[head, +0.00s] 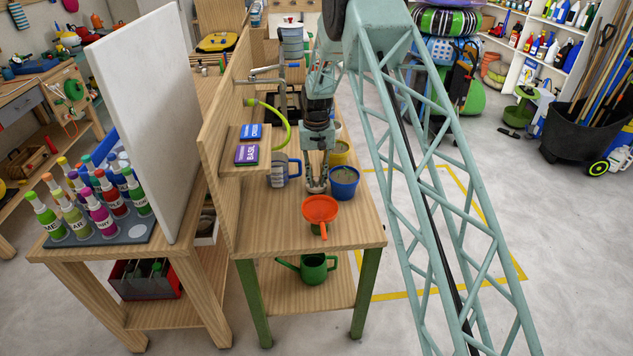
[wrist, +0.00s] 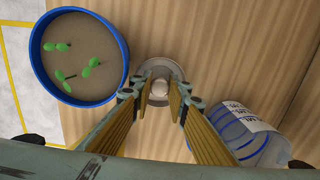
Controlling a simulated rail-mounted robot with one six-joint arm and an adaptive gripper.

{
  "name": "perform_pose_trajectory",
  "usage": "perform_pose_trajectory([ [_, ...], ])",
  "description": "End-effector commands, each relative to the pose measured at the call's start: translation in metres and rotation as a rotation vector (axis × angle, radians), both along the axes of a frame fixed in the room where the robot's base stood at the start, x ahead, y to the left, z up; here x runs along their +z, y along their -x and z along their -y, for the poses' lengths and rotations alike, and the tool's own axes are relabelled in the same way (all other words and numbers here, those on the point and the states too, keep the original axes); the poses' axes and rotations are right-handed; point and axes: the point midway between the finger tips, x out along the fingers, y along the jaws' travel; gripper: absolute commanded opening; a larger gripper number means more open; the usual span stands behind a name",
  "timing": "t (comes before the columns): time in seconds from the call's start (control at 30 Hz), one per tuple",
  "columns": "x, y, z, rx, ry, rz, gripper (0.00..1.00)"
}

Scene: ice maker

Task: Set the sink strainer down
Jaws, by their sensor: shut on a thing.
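The sink strainer (wrist: 162,70) shows in the wrist view as a round silver disc with a pale knob in its middle. My gripper (wrist: 160,90) is shut on it, with one finger on each side of the knob. In the head view my gripper (head: 317,188) points straight down, low over the wooden bench (head: 275,220). The strainer is mostly hidden by the fingers there. It looks level and close to the bench top, but I cannot tell whether it touches the wood.
A blue pot with seedlings (wrist: 80,57) stands left of the strainer in the wrist view; a clear blue-striped jug (wrist: 246,135) is at lower right. A wooden panel (head: 218,150) borders the bench's left side.

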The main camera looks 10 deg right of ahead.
Motion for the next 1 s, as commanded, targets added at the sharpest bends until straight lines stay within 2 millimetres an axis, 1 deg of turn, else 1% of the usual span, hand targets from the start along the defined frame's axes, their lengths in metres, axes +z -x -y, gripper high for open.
perform_pose_trajectory([
  [0.07,-0.0031,-0.0002,0.0000,0.000,0.000,0.000,0.00],
  [0.57,-0.0071,-0.0001,0.0000,0.000,0.000,0.000,0.00],
  [0.6,-0.0068,-0.0002,0.0000,0.000,0.000,0.001,0.18],
  [0.63,-0.0067,-0.0002,0.0000,0.000,0.000,0.001,0.21],
  [1.0,-0.0056,-0.0002,0.0000,0.000,0.000,0.001,0.21],
])
